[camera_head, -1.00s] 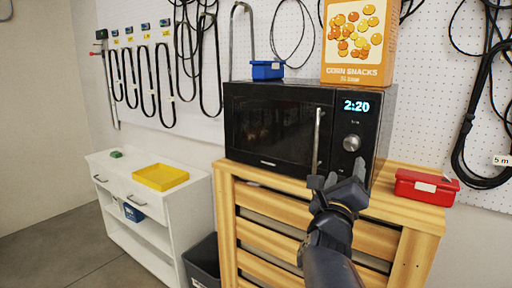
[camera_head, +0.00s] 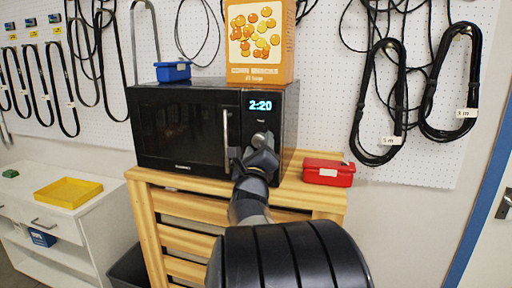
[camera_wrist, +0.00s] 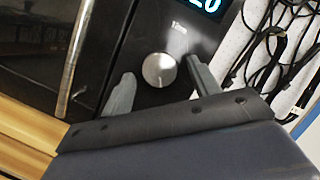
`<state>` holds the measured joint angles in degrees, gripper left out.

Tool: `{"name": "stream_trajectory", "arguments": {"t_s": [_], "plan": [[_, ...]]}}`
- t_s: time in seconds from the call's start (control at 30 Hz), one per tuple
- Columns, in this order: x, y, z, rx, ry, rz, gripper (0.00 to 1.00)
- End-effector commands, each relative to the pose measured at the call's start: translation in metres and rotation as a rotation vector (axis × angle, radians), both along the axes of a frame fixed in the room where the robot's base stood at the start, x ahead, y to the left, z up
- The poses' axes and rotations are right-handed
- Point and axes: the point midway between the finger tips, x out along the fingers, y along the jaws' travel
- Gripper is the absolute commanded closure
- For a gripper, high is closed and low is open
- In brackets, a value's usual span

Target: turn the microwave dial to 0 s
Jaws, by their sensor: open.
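The black microwave (camera_head: 180,125) stands on a wooden slatted stand, its door shut and its display reading 2:20. Its round silver dial (camera_wrist: 159,69) sits on the right panel below the display; in the head view the dial (camera_head: 259,139) is partly hidden by my gripper (camera_head: 258,150). In the wrist view my gripper (camera_wrist: 160,85) is open, with one finger on each side of the dial. I see gaps between the fingers and the dial, and cannot tell how deep the fingers reach.
The vertical door handle (camera_head: 226,138) is just left of my gripper. A red box (camera_head: 329,172) lies right of the microwave. A corn snacks box (camera_head: 260,42) and a blue bin (camera_head: 173,71) stand on top. The wooden stand (camera_head: 180,205) is below.

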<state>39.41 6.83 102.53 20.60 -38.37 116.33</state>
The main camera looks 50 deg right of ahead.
Motion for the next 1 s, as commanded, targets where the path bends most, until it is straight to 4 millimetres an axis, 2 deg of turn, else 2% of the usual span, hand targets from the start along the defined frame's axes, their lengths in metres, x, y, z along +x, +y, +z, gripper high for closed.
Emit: {"name": "stream_trajectory", "arguments": {"t_s": [0.07,0.6,1.0], "plan": [[-0.0001,0.0002,-0.0001,0.000,0.000,0.000,0.43],[-0.0002,0.0005,0.0002,0.000,0.000,0.000,0.86],[-0.0010,-0.0003,-0.0021,-0.040,0.070,0.000,0.86]]}}
